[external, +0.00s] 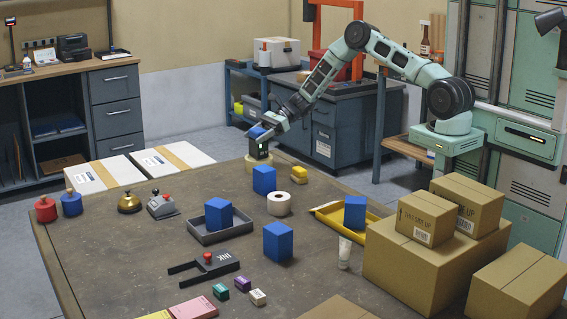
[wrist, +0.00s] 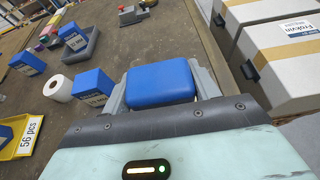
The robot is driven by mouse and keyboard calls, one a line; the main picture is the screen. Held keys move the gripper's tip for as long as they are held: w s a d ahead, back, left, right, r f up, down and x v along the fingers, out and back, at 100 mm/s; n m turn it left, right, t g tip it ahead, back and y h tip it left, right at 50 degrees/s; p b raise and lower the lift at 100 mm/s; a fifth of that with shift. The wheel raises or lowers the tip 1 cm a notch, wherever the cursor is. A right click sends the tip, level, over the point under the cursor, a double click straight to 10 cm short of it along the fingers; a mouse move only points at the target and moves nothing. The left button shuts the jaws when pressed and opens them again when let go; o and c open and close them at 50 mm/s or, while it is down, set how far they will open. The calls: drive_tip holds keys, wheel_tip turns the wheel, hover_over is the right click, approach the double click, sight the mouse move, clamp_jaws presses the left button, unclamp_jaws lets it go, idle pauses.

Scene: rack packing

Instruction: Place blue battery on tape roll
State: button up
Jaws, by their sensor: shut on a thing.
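The blue battery (external: 256,132) is held in my gripper (external: 262,138), at the far edge of the table in the external view. In the wrist view the blue top of the battery (wrist: 160,82) sits between the two grey fingers, which are shut on its sides. A beige ring that looks like the tape roll (external: 252,167) lies flat on the table directly below the battery. The battery's dark lower part is right over the ring; I cannot tell whether they touch. The ring is hidden in the wrist view.
A white roll (external: 279,204), a yellow block (external: 299,174) and a blue box (external: 264,180) stand near the ring. A grey tray (external: 240,227) holds another blue box. A yellow tray (external: 328,211) and cardboard cartons (external: 410,265) are at right. White boxes (external: 175,158) lie beyond the table's left edge.

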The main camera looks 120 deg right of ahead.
drive_tip(key=o, duration=0.9)
drive_tip(key=shift+f, duration=0.1)
drive_tip(key=shift+c, duration=0.2)
drive_tip(key=o, duration=0.4)
